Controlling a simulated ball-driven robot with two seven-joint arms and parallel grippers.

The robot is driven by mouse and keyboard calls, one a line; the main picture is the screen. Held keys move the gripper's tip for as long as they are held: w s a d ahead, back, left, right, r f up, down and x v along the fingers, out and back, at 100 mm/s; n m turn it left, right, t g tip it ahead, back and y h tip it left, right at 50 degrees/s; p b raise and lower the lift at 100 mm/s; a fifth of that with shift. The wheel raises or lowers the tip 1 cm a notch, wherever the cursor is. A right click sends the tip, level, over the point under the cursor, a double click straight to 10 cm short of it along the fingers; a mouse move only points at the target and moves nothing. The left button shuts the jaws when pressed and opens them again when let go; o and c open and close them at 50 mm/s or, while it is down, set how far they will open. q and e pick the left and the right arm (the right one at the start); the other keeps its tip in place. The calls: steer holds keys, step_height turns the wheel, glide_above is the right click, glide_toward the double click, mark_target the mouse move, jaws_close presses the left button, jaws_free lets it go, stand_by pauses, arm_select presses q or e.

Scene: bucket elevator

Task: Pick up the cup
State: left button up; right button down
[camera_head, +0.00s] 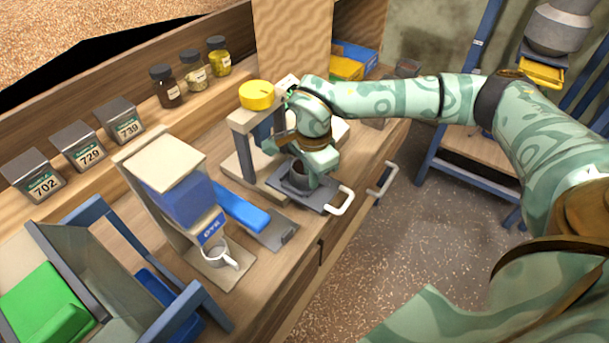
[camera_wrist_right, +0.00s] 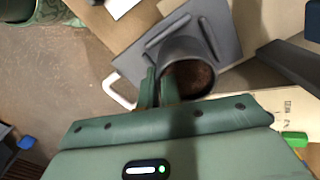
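A dark grey cup (camera_head: 300,174) with brown contents stands on a dark grey tray (camera_head: 322,197) on the bench. In the right wrist view the same cup (camera_wrist_right: 192,72) shows its open mouth, with the tray (camera_wrist_right: 222,24) behind it. My right gripper (camera_head: 306,163) points down at the cup in the head view. Its two fingers (camera_wrist_right: 159,88) are close together at the left of the cup's rim; whether they pinch the cup is not clear. My left gripper is not in view.
A stand with a yellow knob (camera_head: 257,95) rises just behind the tray. The tray has a white handle (camera_head: 343,201) at the bench's front edge. Several jars and numbered boxes line the back shelf.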

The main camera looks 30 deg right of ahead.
steer(key=shift+s+f, duration=0.2)
steer(key=shift+s, duration=0.1)
